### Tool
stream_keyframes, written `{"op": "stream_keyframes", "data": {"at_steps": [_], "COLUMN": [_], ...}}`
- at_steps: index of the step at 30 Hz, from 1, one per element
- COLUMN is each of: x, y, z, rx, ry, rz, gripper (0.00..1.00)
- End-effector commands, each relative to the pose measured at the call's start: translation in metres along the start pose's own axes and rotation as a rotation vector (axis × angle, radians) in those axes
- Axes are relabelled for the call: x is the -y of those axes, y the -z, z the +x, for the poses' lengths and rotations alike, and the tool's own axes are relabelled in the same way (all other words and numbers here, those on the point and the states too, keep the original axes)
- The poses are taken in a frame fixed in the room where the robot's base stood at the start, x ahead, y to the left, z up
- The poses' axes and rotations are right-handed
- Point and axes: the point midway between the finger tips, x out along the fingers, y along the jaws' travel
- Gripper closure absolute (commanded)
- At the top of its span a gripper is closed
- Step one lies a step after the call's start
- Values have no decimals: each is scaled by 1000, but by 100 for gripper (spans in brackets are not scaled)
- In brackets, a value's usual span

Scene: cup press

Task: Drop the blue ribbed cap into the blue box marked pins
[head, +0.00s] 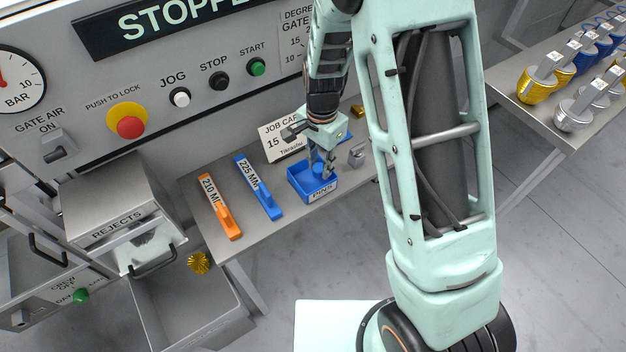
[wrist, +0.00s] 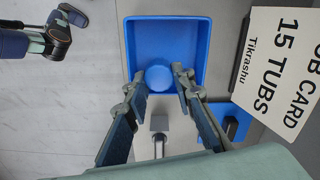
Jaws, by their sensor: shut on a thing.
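The blue box marked PINS (head: 322,190) stands on the grey shelf below the control panel. It also shows in the wrist view (wrist: 203,50), open side up. The blue cap (wrist: 158,79) shows as a round blue disc between my fingertips, over the box opening near its front wall. Its ribs cannot be made out. In the head view the cap (head: 319,169) is partly hidden by the fingers. My gripper (head: 322,172) points down over the box and is shut on the cap. Whether the cap touches the box floor is unclear.
An orange gauge (head: 220,208) and a blue 225 MM gauge (head: 259,188) lie left of the box. A job card (head: 284,137) stands behind it. A small grey block (head: 357,154) is to the right. The rejects unit (head: 118,215) is at the left.

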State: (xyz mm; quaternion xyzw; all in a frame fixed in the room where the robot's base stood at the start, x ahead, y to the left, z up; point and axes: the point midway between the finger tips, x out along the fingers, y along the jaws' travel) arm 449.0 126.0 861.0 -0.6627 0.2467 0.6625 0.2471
Motion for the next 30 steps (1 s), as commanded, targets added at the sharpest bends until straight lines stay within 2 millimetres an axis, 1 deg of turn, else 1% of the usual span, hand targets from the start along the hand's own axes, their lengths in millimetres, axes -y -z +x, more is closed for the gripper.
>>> {"op": "stream_keyframes", "data": {"at_steps": [1,6,14,17,20,30], "x": [0,0,0,0,1,1], "y": [0,0,0,0,1,0], "z": [0,0,-1,-6,-19,-88], "rx": [0,0,0,0,-3,-2], "ry": [0,0,0,0,3,4], "rz": [0,0,0,-1,-1,-1], "gripper": [74,57,57,57,57,57]}}
